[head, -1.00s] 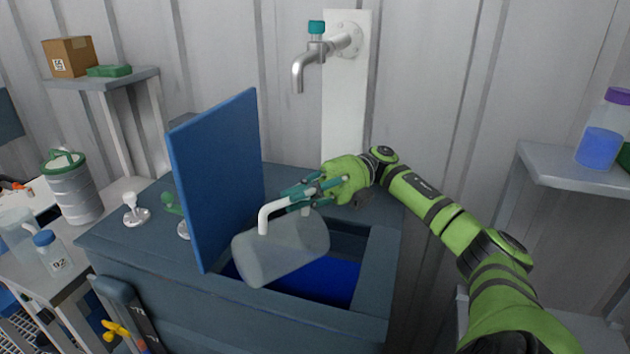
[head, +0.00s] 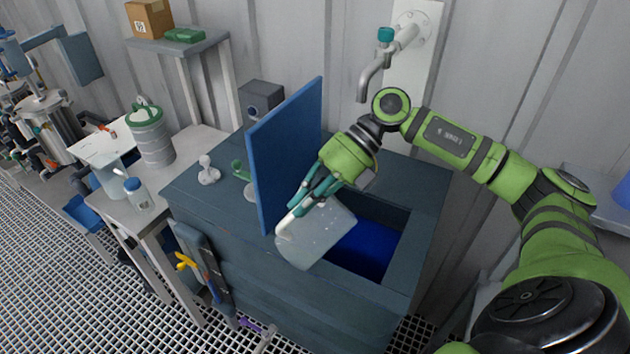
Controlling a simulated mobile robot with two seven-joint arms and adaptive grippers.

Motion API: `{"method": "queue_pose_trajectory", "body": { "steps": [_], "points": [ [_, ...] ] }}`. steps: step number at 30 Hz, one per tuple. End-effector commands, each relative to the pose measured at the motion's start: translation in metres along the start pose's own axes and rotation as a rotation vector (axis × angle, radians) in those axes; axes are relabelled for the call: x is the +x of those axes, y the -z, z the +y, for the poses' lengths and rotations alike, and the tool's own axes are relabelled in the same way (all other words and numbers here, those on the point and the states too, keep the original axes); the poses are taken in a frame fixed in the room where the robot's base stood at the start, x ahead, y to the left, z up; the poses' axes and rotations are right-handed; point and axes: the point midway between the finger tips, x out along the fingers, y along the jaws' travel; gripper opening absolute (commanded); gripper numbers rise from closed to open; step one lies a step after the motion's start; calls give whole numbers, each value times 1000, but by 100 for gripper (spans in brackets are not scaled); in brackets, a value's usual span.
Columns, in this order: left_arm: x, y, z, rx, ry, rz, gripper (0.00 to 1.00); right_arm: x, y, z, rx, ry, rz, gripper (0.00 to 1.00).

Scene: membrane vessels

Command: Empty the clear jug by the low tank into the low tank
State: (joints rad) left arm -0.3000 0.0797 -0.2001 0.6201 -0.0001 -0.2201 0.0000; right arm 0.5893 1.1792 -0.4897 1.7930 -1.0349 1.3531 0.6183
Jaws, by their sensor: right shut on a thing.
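The clear jug (head: 318,236) is tilted over the opening of the low tank (head: 290,287). My right gripper (head: 303,205) is shut on the jug, at its white handle, which the fingers mostly hide. Some droplets or specks show on the jug's wall; I cannot tell whether liquid is left in it. The tank's blue lid (head: 287,150) stands upright, left of the jug and close to it. Dark blue liquid (head: 365,250) shows inside the tank, right of the jug. My left gripper is not in view.
A tap (head: 375,72) juts from the wall behind the tank. A side table to the left bears a metal canister (head: 152,138), a clear jug (head: 108,178) and a blue-capped bottle (head: 136,194). A wall shelf (head: 180,42) holds a cardboard box (head: 150,18). Grating floor lies at the front left.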

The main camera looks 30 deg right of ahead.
Motion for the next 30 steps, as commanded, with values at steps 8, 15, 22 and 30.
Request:
{"method": "queue_pose_trajectory", "body": {
  "steps": [8, 15, 22, 30],
  "points": [
    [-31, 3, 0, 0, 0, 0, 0, 1, 2, 8, -4, 120, -22, 0],
    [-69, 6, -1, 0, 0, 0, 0, 13, 1, 7, -9, 377, -69, 0],
    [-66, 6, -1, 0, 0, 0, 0, 36, -2, -3, -16, 711, -133, 0],
    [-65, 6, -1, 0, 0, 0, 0, 42, -2, -9, -1, 944, -179, 0]
  ]
}}
